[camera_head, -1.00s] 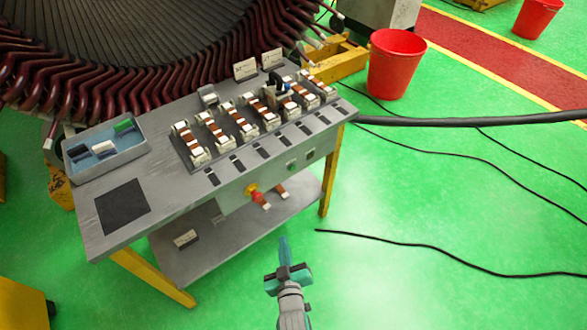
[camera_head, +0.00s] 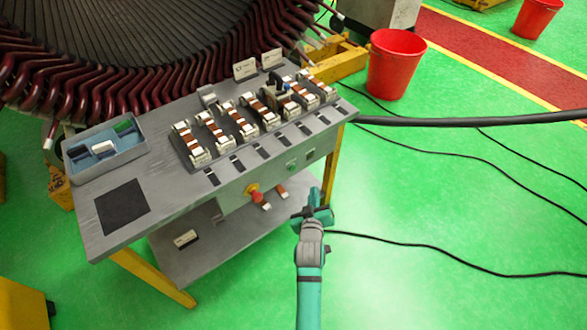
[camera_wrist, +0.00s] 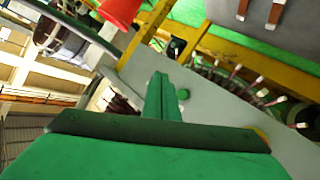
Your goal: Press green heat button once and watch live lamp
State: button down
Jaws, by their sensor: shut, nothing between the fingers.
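The green button (camera_head: 292,167) is on the grey front face of the workbench (camera_head: 160,225), right of a red knob on a yellow base (camera_head: 253,191). In the wrist view the green button (camera_wrist: 183,94) shows just right of my finger. My gripper (camera_head: 318,197) is shut and empty, in front of the bench and lower right of the button in the head view. In the wrist view, my gripper's shut teal fingers (camera_wrist: 160,92) reach toward the grey panel; contact cannot be told. A small dark fitting (camera_head: 311,154) sits right of the button; I cannot tell if it is the lamp.
Several coil pieces (camera_head: 240,122) stand in a row on the bench top. A blue-grey tray (camera_head: 107,168) is at its left end. A red bucket (camera_head: 396,63) and black cables (camera_head: 450,250) lie to the right. The green floor in front is open.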

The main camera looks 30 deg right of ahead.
jog(key=w, duration=0.8)
jog(key=shift+w+a, duration=0.35)
jog(key=shift+w, duration=0.15)
dwell(1.8)
jog(key=shift+w, duration=0.25)
jog(key=shift+w, duration=0.4)
dwell(0.7)
dwell(0.6)
jog(key=shift+s, duration=0.8)
jog(key=shift+s+d, duration=0.2)
jog(key=shift+s, duration=2.3)
